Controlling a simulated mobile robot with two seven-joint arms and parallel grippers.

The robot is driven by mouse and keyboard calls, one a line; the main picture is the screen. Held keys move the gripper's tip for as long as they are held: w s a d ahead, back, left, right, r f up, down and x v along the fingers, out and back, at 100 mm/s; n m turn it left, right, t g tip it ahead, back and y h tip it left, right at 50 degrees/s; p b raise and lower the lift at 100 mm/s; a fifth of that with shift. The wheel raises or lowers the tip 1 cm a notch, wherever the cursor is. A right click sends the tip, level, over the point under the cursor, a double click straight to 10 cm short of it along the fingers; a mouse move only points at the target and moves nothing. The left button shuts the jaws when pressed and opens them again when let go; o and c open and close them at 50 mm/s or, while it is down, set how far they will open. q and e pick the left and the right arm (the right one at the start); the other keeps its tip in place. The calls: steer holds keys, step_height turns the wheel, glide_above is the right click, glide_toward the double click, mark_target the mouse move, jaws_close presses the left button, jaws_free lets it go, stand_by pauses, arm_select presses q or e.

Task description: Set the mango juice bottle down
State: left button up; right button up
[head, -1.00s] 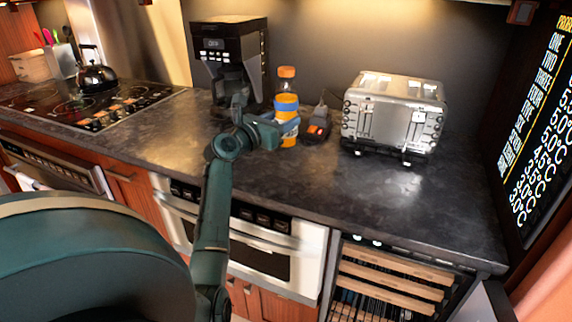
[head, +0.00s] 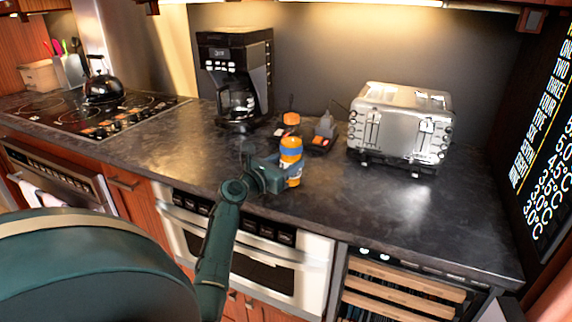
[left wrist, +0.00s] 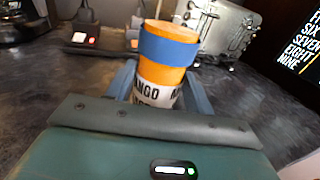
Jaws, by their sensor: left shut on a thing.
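The mango juice bottle (head: 292,172) is orange with a blue band and an orange cap in the head view. My left gripper (head: 274,176) is shut on it from the left. The bottle stands about upright over the dark counter (head: 340,195), in front of the coffee maker and left of the toaster. I cannot tell whether its base touches the counter. In the left wrist view, the bottle (left wrist: 158,95) shows a white label with "MANGO" between the blue fingers; its lower part is hidden. My right gripper is not in view.
A coffee maker (head: 236,75) stands behind left, and a silver toaster (head: 400,125) behind right. A small dark device (head: 322,135) sits between them. A kettle (head: 103,82) stands on the stovetop (head: 85,110). Counter in front of the toaster is clear.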

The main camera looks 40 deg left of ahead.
arm_select(q)
steer(key=shift+r, duration=0.15)
steer(key=o, duration=1.2)
steer(key=shift+f, duration=0.2)
steer(key=shift+r, duration=0.15)
steer(key=s, duration=1.2)
steer(key=shift+d, duration=0.3)
